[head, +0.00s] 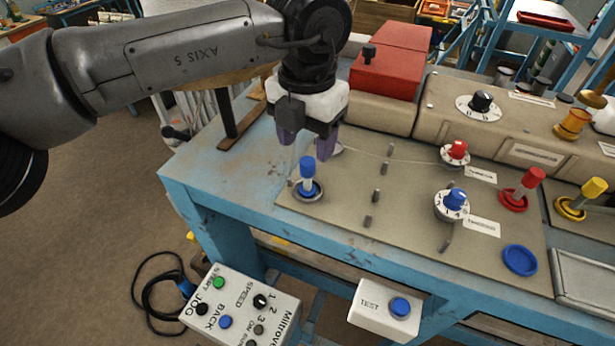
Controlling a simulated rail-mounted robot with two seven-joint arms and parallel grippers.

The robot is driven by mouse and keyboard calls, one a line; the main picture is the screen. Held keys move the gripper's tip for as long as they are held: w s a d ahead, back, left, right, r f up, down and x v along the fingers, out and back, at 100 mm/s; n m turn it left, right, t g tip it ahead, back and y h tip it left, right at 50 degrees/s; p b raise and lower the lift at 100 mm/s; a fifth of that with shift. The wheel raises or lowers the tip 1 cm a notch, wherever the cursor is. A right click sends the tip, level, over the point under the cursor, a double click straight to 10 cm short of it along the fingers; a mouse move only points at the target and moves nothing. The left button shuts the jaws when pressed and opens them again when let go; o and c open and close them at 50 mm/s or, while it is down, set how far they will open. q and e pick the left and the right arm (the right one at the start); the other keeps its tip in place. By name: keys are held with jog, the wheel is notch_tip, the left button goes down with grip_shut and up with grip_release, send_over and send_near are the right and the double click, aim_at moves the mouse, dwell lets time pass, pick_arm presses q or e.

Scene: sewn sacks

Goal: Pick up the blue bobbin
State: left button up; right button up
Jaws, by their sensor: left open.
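The blue bobbin (307,174) appears to be the upright piece with a blue top, a pale middle and a blue foot. It stands in a grey ring at the left end of the beige panel on the blue bench (190,180). My left gripper (308,143) is just above and behind it in the picture, pointing down. Its purple-tipped fingers are apart with nothing visible between them. I cannot tell how large the gap to the bobbin's top is. My right gripper is not in view.
Short grey pegs (377,195) and a blue knob (456,200) are to the right. A red knob (457,150), a red-topped piece (525,188) and a blue ring (520,260) also stand there. A red box (388,75) is behind. A control box (238,305) is in front.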

aim_at(307, 161)
pick_arm(q)
jog(key=shift+s+f+p, duration=0.1)
jog(key=shift+f+p, duration=0.95)
jog(key=shift+f, duration=1.85)
jog(key=c, duration=1)
jog(key=shift+r, duration=0.15)
